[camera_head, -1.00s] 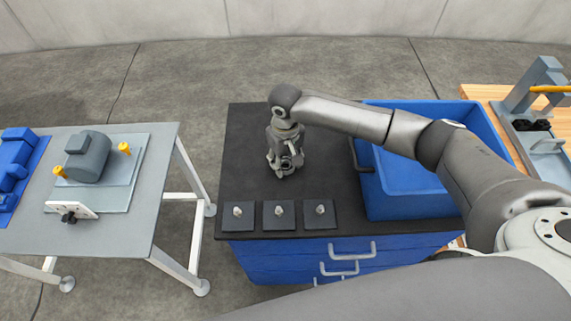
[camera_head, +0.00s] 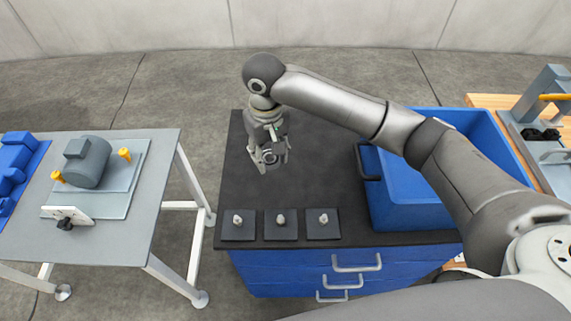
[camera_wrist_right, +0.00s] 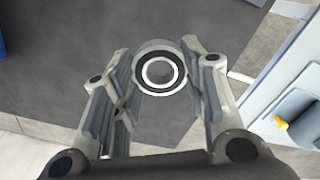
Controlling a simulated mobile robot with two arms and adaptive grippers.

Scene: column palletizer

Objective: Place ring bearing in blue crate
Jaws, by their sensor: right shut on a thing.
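The ring bearing (camera_wrist_right: 160,74) shows in the right wrist view as a metal ring with a dark band and an open centre, between the two fingertips. My right gripper (camera_wrist_right: 158,72) is shut on it. In the head view the right gripper (camera_head: 270,158) points down and holds the bearing (camera_head: 269,156) above the left part of the dark cabinet top. The blue crate (camera_head: 412,210) stands on the right side of the same top, apart from the gripper, and my right arm passes over part of it. My left gripper is not in view.
Several dark square plates with small pegs (camera_head: 281,224) line the front edge of the dark top (camera_head: 315,165). A grey table (camera_head: 150,200) with a motor (camera_head: 88,162) stands left, across a gap. A wooden bench (camera_head: 490,102) with a fixture stands right.

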